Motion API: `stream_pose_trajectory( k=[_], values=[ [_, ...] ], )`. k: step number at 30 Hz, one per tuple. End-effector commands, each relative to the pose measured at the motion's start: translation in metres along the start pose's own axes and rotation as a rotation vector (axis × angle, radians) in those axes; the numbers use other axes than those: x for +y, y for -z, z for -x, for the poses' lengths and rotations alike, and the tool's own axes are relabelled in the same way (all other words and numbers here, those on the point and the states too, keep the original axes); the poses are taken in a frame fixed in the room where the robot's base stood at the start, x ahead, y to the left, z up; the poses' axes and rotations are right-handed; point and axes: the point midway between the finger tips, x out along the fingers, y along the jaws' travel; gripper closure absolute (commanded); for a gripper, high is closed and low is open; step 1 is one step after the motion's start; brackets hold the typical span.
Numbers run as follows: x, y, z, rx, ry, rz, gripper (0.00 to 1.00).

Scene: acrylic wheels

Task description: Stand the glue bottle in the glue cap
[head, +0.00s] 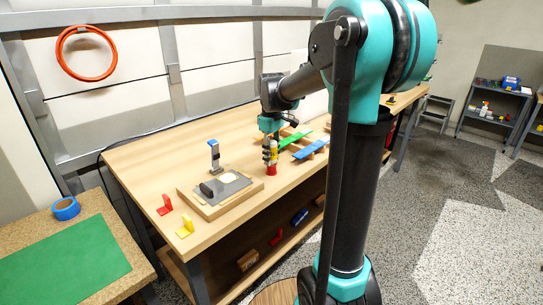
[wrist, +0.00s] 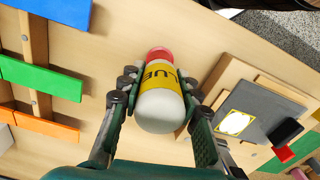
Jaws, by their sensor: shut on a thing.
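The glue bottle (head: 274,148) is white with a yellow label and stands about upright between the fingers of my gripper (head: 270,152). In the wrist view the glue bottle (wrist: 158,108) shows its white near end and the word GLUE. My gripper (wrist: 157,85) is shut on its sides. The red glue cap (head: 271,170) is on the wooden table, right under the bottle. It also shows in the wrist view (wrist: 159,53) past the bottle's far end, partly hidden by it. The bottle's lower end meets or overlaps the cap; I cannot tell how deep it sits.
A wooden board with a grey plate (head: 232,183) lies left of my gripper. Green (head: 294,139) and blue (head: 310,149) strips on a rack lie to the right. A blue-topped stand (head: 214,156), a red bracket (head: 165,205) and a yellow bracket (head: 186,226) are further left.

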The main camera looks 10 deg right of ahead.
Motion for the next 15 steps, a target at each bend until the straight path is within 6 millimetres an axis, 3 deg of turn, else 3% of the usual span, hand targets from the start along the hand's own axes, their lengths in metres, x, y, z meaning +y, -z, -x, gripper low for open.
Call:
stream_pose_trajectory(
  k=[10, 11, 15],
  values=[
    [0.0, 0.0, 0.0, 0.0, 0.0, 0.0, 0.96],
    [0.0, 0.0, 0.0, 0.0, 0.0, 0.0, 0.66],
    [0.0, 0.0, 0.0, 0.0, 0.0, 0.0, 0.49]
  ],
)
